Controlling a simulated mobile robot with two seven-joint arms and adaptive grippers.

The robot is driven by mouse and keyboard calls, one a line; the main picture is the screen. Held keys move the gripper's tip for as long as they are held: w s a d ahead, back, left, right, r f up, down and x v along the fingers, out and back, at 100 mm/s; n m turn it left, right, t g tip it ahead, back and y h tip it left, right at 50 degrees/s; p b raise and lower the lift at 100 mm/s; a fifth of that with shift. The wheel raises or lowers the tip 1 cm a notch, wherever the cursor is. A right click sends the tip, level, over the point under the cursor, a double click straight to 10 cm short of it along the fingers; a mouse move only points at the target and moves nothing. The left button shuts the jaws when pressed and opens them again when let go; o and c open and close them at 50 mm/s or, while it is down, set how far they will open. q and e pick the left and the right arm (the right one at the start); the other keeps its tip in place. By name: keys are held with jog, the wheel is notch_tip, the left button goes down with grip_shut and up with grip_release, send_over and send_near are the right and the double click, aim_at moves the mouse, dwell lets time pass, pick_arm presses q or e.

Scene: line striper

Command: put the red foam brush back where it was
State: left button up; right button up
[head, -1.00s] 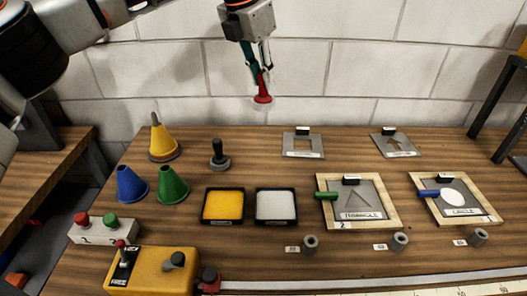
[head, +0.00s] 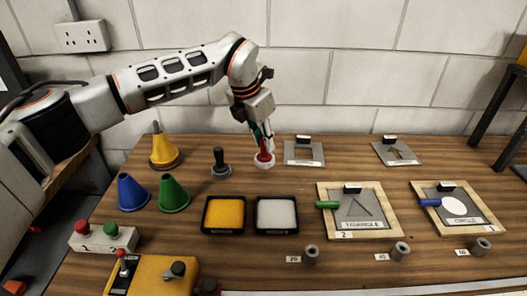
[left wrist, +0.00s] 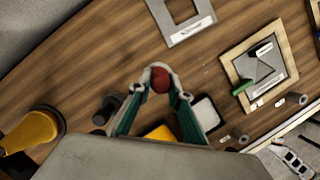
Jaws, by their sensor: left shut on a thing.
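My left gripper (head: 263,143) is shut on the red foam brush (head: 264,160), which hangs upright below the fingers with its round foot down. The brush is low at the back of the table, between the black-knobbed brush (head: 220,164) and the square stencil (head: 304,152). I cannot tell whether its foot touches the wood. In the left wrist view, the red brush (left wrist: 160,82) shows between the tips of the left gripper (left wrist: 159,72). My right gripper is not in view.
Yellow (head: 223,214) and white (head: 276,214) pads lie in front of the brush. Blue (head: 133,193), green (head: 173,194) and yellow (head: 163,151) cones stand left. A framed triangle stencil (head: 389,228) lies right. The wall (head: 350,70) is close behind.

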aim_at(262, 147)
pick_arm(q)
jog(key=shift+f, duration=2)
jog(key=shift+f, duration=0.15)
jog(key=o, duration=1)
jog(key=v, duration=1.2)
jog(key=shift+r+b, duration=0.2)
jog(key=shift+b, duration=0.15)
jog(key=shift+f, duration=0.1)
